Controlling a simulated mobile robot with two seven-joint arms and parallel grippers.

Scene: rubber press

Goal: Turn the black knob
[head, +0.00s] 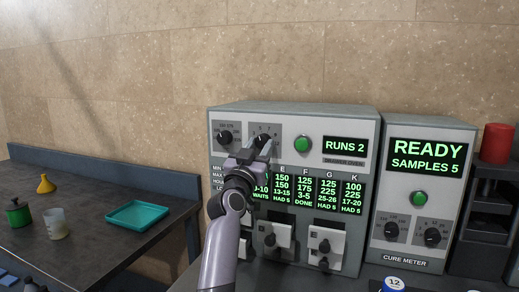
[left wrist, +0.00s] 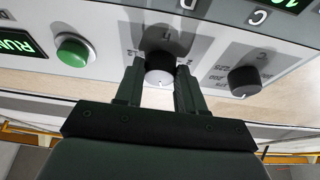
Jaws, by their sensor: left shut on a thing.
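The press's grey control panel (head: 285,116) carries two black knobs along its top left. My left gripper (head: 258,148) is at the right one of the two, next to the green button. In the left wrist view the gripper's fingers (left wrist: 160,85) stand on both sides of this black knob (left wrist: 160,68), shut on it. The knob's white mark faces the gripper. The other black knob (head: 225,138) is free, and it also shows in the left wrist view (left wrist: 243,80). My right gripper is not in view.
A green button (head: 303,145) and a "RUNS 2" display (head: 345,146) sit right of the held knob. The cure meter (head: 430,130) stands at right, with its own two knobs and "READY SAMPLES 5". A teal tray (head: 137,215) lies on the left bench.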

